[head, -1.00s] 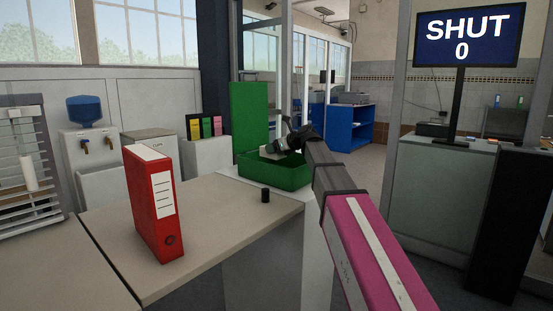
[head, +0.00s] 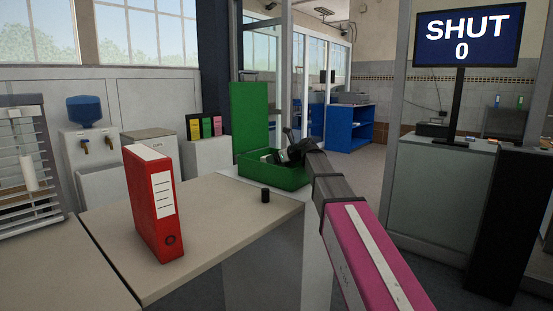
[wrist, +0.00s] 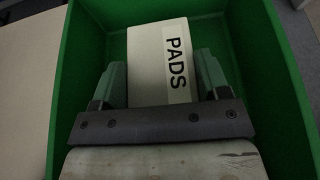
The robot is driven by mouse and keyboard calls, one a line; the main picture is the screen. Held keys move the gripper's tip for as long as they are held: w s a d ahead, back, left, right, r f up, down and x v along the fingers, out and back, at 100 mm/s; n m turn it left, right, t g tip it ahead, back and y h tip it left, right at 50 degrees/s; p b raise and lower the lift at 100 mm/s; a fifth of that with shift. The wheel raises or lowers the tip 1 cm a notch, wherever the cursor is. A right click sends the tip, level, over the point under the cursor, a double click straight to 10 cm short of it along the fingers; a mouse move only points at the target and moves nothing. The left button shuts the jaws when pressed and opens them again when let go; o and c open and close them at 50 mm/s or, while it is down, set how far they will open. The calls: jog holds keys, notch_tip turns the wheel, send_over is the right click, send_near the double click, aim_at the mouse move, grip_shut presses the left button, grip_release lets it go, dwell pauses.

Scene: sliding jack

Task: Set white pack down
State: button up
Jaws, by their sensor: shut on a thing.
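The white pack (wrist: 150,55), with a label reading "PADS", is between the two fingers of my gripper (wrist: 160,82) in the wrist view. My gripper is shut on it, and the pack is inside the green box (wrist: 85,45). Whether the pack touches the box floor I cannot tell. In the head view my gripper (head: 282,155) reaches down into the green box (head: 275,178), whose lid stands up at the back. The pack shows there only as a small pale patch (head: 266,156), mostly hidden by the gripper and box wall.
A red binder (head: 155,203) and a small black cylinder (head: 265,195) stand on the beige table (head: 215,225), left of my arm. A screen (head: 468,37) reading "SHUT 0" stands at the right. The table between binder and cylinder is clear.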

jog(key=shift+f, duration=0.35)
jog(key=o, duration=0.9)
jog(key=shift+o, duration=0.2)
jog(key=shift+r, duration=0.15)
jog(key=shift+r, duration=0.3)
jog(key=v, duration=1.2)
jog(key=shift+r, duration=0.3)
